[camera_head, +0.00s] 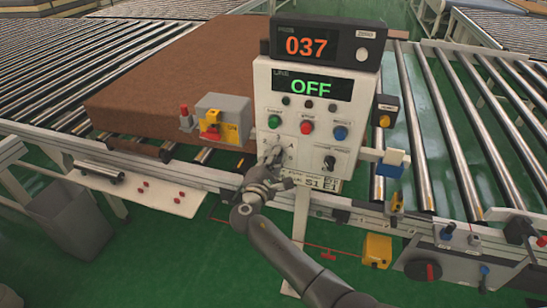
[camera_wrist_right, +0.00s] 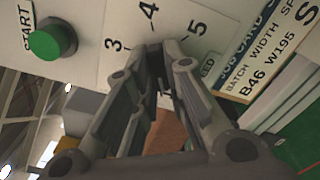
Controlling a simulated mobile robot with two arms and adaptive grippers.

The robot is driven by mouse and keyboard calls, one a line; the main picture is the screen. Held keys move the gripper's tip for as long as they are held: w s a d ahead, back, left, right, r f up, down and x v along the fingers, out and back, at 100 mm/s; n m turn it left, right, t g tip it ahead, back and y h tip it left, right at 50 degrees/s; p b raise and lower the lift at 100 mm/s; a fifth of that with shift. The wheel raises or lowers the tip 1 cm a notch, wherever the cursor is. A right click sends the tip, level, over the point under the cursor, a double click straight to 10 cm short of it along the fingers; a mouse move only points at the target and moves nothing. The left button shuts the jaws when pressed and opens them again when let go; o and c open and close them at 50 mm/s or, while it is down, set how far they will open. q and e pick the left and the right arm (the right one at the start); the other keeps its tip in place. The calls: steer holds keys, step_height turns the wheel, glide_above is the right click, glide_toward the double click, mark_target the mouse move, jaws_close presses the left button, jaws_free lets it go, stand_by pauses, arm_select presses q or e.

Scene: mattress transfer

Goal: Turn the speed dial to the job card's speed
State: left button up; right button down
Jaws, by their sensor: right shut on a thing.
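The white control panel (camera_head: 312,118) stands at the middle, with a green OFF on its line display (camera_head: 312,85). My right gripper (camera_head: 272,158) is at its lower left, shut on the speed dial. Its fingers hide most of the dial. In the right wrist view, the gripper (camera_wrist_right: 165,55) covers the dial, with scale numbers 3, 4 and 5 around the fingertips. I cannot tell where the pointer stands. The job card (camera_wrist_right: 270,65) reads B46 W195, then an S cut off at the edge. It also shows low on the panel (camera_head: 322,184). My left gripper is not in view.
An orange 037 shows on the display box (camera_head: 310,46) on top. The green start button (camera_wrist_right: 47,42) is close to the gripper; red and blue buttons sit beside it. A grey box with a red knob (camera_head: 222,118) stands left, before a brown mattress (camera_head: 180,75). Roller conveyors lie both sides.

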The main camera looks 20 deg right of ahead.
steer(key=shift+f, duration=0.1)
steer(key=c, duration=1.5)
jaws_free()
steer(key=shift+a, duration=0.1)
steer(key=v, duration=1.2)
